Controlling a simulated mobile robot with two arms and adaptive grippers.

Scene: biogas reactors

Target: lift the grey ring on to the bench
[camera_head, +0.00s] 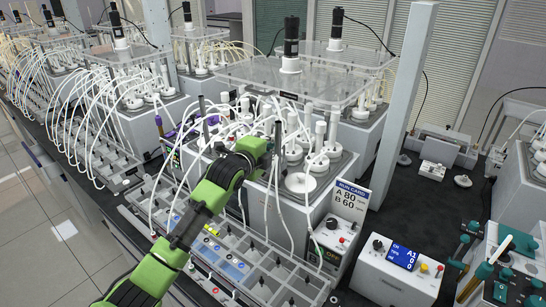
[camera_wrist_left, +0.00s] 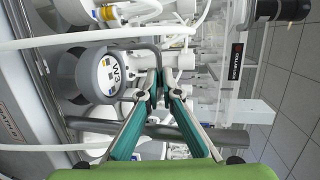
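My right gripper is not seen.
White tubes and ports crowd the near reactor (camera_head: 270,218). A compartment tray (camera_head: 262,268) runs along its front. A round labelled cap (camera_wrist_left: 104,74) is left of my fingers. A control box (camera_head: 396,271) and teal-handled equipment (camera_head: 515,240) stand right. Some bench between is clear.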

